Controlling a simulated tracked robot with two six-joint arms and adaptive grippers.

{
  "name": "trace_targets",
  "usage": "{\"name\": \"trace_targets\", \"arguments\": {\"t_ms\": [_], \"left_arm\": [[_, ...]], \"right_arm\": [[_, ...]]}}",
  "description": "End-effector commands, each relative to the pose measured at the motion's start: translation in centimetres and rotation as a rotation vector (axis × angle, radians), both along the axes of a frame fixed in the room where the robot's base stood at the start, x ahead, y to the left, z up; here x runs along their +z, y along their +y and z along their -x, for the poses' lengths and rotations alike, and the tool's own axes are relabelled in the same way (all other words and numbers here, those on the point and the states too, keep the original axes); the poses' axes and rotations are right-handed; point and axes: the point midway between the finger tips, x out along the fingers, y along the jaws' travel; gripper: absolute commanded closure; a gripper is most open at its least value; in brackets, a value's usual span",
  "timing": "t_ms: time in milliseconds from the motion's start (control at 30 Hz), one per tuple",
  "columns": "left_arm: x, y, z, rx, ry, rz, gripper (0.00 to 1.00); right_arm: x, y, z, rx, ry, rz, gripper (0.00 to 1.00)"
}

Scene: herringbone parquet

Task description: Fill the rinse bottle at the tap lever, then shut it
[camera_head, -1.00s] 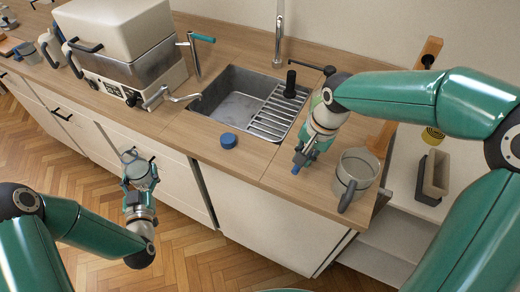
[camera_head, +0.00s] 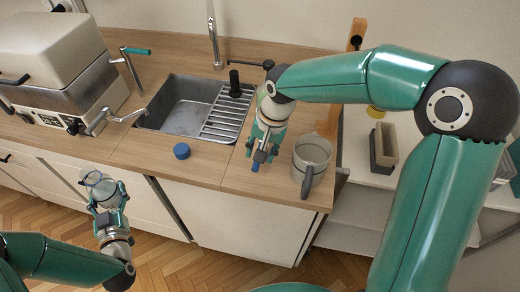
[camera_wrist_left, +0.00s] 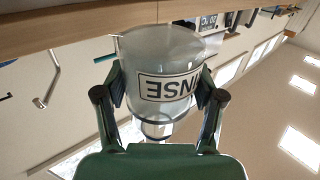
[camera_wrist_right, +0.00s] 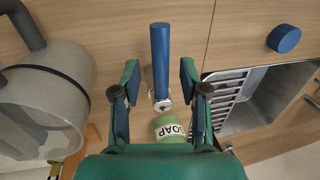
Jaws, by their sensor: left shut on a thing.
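The rinse bottle (camera_wrist_left: 165,65) is a clear, rounded container; its white label reads upside down. My left gripper (camera_head: 105,193) is shut around the bottle's sides and holds it in the air in front of the counter; the bottle also shows in the head view (camera_head: 93,178). I cannot tell the water level. A round blue cap (camera_head: 182,151) lies on the counter in front of the sink. My right gripper (camera_wrist_right: 160,78) is open over the counter, fingers apart on either side of a blue stick-like handle (camera_wrist_right: 160,50) with a metal end. I cannot tell whether that is the tap lever.
The sink (camera_head: 180,105) with a drain rack and a tall spout (camera_head: 213,40) is behind the cap. A grey mug (camera_head: 312,152) stands right of my right gripper. A green soap container (camera_wrist_right: 172,132) shows beyond the handle. A boxy machine (camera_head: 60,85) stands at left.

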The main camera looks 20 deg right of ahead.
Motion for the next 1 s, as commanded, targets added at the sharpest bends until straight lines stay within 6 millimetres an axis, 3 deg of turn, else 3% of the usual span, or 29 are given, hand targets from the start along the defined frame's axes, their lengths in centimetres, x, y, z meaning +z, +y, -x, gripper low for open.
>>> {"name": "trace_targets", "arguments": {"t_ms": [333,800,1000], "left_arm": [[0.1,0.0,0.0,0.0,-0.003,0.0,0.84],[0.1,0.1,0.0,0.001,-0.003,0.0,0.84],[0.1,0.1,0.0,0.002,-0.003,0.0,0.84]], "right_arm": [[1.1,-0.1,0.1,-0.001,0.0,0.0,0.57],[9.6,-1.4,1.1,0.001,-0.003,0.0,0.57],[11.4,-1.7,1.4,0.002,0.0,0.0,0.57]]}}
